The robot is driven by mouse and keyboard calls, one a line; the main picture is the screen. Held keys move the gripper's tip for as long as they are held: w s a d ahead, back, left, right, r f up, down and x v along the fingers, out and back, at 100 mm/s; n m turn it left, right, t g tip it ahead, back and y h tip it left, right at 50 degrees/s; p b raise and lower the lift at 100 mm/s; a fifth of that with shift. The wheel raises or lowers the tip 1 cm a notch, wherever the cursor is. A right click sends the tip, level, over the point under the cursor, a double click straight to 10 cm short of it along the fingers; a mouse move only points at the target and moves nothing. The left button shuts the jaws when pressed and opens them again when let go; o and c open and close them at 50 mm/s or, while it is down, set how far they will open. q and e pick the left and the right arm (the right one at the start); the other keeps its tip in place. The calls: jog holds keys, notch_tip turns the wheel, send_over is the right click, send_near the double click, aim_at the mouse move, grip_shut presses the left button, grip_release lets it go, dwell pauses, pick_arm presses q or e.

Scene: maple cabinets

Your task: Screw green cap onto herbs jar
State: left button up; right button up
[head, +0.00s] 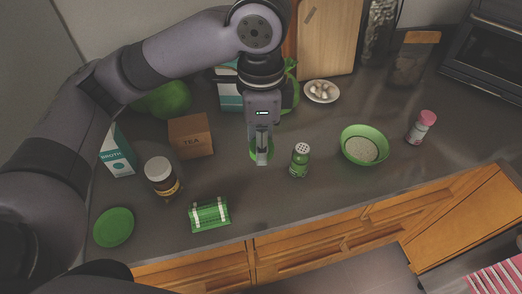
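The small green jar (299,165) with a pale, perforated top stands upright on the counter, with no cap over the holes. It appears to be the herbs jar. My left gripper (263,157) points down just left of the jar and apart from it. A green round-edged thing (253,155) shows around and behind its fingertips, mostly hidden by them. It may be the green cap, but I cannot tell whether it is held or lies on the counter. The finger opening is not clear from this angle. My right gripper is not in view.
A green bowl (377,138) and a pink-capped shaker (421,127) stand to the right. A TEA box (190,136), dark jar (161,178), broth carton (117,155), green bundle (209,214) and flat green disc (113,227) are left. The counter in front of the herbs jar is clear.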

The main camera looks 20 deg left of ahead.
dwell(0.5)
pick_arm(q)
jog(key=shift+r, duration=0.1)
jog(key=w+d+f+p, duration=0.4)
jog(key=w+d+p, duration=0.2)
jog(key=w+p, duration=0.4)
jog(key=shift+w+d+f+p, duration=0.15)
jog(key=shift+w+d+p, duration=0.2)
jog(key=shift+w, duration=0.6)
jog(key=shift+a, duration=0.1)
